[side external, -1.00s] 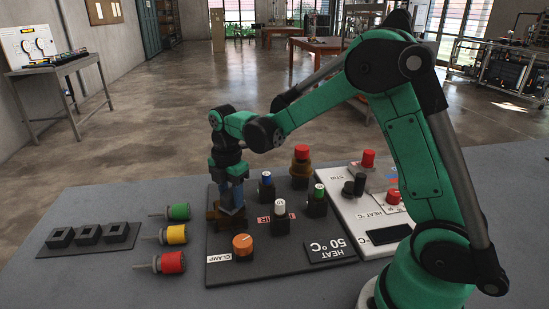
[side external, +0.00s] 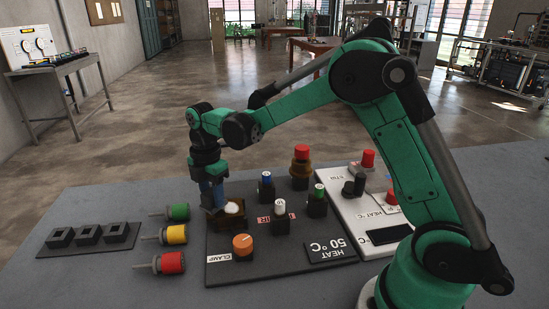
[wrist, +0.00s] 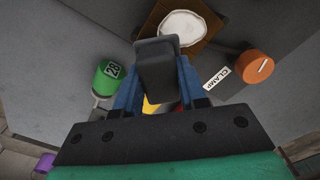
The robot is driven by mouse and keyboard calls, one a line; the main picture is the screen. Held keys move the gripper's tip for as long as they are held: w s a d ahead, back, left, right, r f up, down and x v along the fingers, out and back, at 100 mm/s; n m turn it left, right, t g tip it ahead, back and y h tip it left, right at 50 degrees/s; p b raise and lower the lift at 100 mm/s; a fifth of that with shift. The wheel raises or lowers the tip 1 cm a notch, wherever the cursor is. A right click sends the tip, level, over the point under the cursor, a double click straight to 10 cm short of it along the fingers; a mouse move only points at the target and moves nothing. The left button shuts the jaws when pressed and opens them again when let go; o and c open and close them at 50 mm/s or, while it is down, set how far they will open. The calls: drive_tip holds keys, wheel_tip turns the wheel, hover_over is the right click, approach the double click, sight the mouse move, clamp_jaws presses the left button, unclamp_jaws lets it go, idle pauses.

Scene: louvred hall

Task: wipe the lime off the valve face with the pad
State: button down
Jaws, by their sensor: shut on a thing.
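The valve is a brown block (side external: 229,222) at the left end of the dark panel. A white round patch (wrist: 183,27), which looks like the lime, covers much of its top face; it also shows in the side view (side external: 232,208). My gripper (side external: 211,205) points down at the valve's left edge. In the wrist view its blue fingers (wrist: 156,92) are shut on a dark grey block, the pad (wrist: 155,65). The pad is beside the white patch in that view. Whether it touches the valve is hidden.
Green (side external: 178,212), yellow (side external: 174,234) and red (side external: 170,262) plugs lie left of the panel. A dark strip with sockets (side external: 107,250) is farther left. The orange CLAMP knob (side external: 242,244) stands in front of the valve. Several upright knobs stand to the right.

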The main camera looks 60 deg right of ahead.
drive_tip(key=shift+r, duration=3.65)
drive_tip(key=shift+d, duration=0.1)
drive_tip(key=s+d+r+m, duration=0.1)
drive_tip(key=d+r+m, duration=0.1)
drive_tip(key=d, duration=0.6)
drive_tip(key=s+d+r+m, duration=0.2)
drive_tip(key=d, duration=0.5)
wheel_tip(320, 180, up, 5)
drive_tip(key=m, duration=0.5)
hover_over(333, 176)
wheel_tip(333, 176, down, 19)
drive_tip(key=shift+f, duration=0.15)
drive_tip(key=shift+f, duration=0.1)
drive_tip(key=shift+c, duration=2.4)
unclamp_jaws()
